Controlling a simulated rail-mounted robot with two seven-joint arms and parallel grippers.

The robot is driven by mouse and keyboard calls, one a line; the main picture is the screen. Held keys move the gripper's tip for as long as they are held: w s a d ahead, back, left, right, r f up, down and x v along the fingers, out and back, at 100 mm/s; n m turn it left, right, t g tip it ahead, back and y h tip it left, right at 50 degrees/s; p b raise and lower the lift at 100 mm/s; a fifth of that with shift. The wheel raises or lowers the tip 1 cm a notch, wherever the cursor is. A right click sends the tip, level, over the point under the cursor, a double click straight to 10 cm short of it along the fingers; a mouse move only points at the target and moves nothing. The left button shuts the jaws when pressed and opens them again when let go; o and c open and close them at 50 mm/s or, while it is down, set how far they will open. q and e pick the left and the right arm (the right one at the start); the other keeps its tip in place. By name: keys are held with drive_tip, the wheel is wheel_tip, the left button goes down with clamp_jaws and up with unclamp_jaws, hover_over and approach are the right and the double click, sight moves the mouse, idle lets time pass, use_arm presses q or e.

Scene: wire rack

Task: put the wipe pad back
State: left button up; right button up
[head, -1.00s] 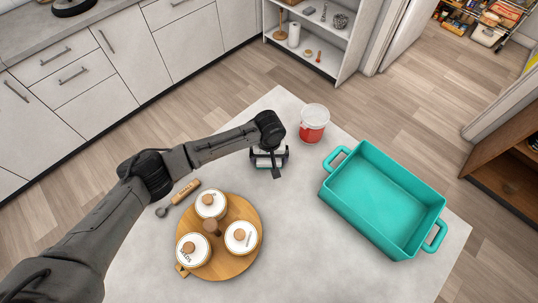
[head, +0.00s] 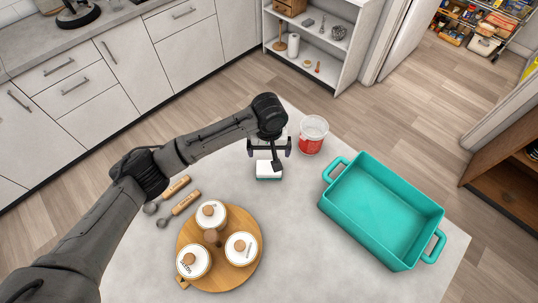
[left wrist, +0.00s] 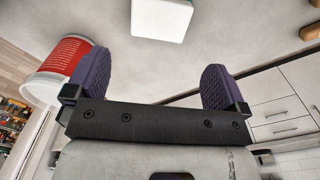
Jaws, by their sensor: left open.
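The wipe pad (head: 268,168), a small white block with a teal underside, rests on the grey table near its far edge. It also shows as a white rounded block at the top of the left wrist view (left wrist: 161,17). My left gripper (head: 269,150) is open and empty, apart from the pad and just beyond it. In the left wrist view the purple fingers (left wrist: 155,75) stand wide apart with nothing between them. My right gripper is in neither view.
A red-and-white tub (head: 312,136) stands close right of my left gripper, also in the left wrist view (left wrist: 62,62). A teal baking dish (head: 326,205) is at the right. A round wooden board (head: 222,278) with lidded jars and two wooden-handled tools (head: 186,201) are at the left.

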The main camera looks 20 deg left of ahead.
use_arm(q)
drive_tip(key=shift+r, duration=0.65)
